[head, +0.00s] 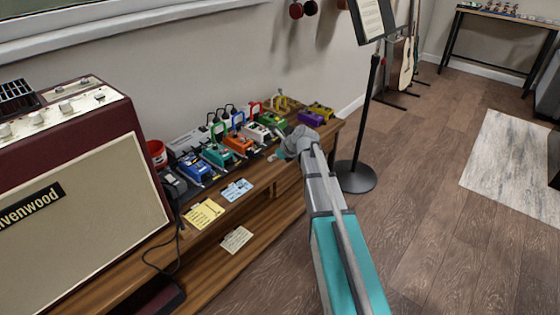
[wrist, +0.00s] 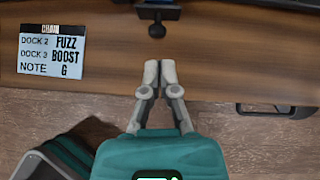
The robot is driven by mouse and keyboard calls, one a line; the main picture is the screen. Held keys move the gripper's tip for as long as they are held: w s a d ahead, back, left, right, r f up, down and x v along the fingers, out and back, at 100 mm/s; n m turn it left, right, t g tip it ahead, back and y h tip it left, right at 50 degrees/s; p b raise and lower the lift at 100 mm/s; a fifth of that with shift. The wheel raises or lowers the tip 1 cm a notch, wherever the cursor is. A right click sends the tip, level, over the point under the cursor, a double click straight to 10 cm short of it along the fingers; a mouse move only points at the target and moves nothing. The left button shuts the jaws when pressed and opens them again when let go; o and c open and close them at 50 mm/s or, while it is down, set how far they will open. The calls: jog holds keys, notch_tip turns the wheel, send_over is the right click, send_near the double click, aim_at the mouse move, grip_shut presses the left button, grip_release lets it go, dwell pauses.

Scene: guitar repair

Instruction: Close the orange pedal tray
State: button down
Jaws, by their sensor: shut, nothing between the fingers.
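The orange pedal (head: 238,143) stands in the row of pedals on the wooden bench in the head view. The tray under it is hard to make out there. In the wrist view, a dark tray-like part with a knob (wrist: 157,30) shows at the top edge, just beyond my fingertips; I cannot tell for sure that it belongs to the orange pedal. My gripper (wrist: 160,68) is shut and empty, its fingertips over the bench's front part, apart from the knob. In the head view my gripper (head: 277,156) is small at the bench's right part.
A chain card (wrist: 52,52) lies on the bench left of my gripper. Other pedals, such as a teal one (head: 217,155) and a white one (head: 256,133), stand close beside the orange one. A large amplifier (head: 80,200) is at left. A music stand (head: 357,176) stands right of the bench.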

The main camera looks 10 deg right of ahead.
aim_at(255, 150)
jog(key=shift+w+a, duration=0.6)
jog(key=shift+w, duration=0.1)
jog(key=shift+w, duration=0.1)
jog(key=w+a, duration=0.2)
jog(key=w, duration=0.1)
jog(key=w+a, duration=0.2)
jog(key=shift+w, duration=0.2)
jog(key=shift+s, duration=0.1)
jog(key=shift+s+d, duration=0.6)
jog(key=shift+s, duration=0.1)
jog(key=shift+s+d+r+p, duration=0.3)
jog(key=shift+s+d+r, duration=0.05)
jog(key=shift+s+d, duration=0.2)
jog(key=shift+s+d+r+p, duration=0.3)
jog(key=shift+s+d, duration=0.2)
jog(key=shift+s, duration=0.05)
jog(key=p+v, duration=0.6)
jog(key=v, duration=0.2)
jog(key=shift+s+d, duration=0.25)
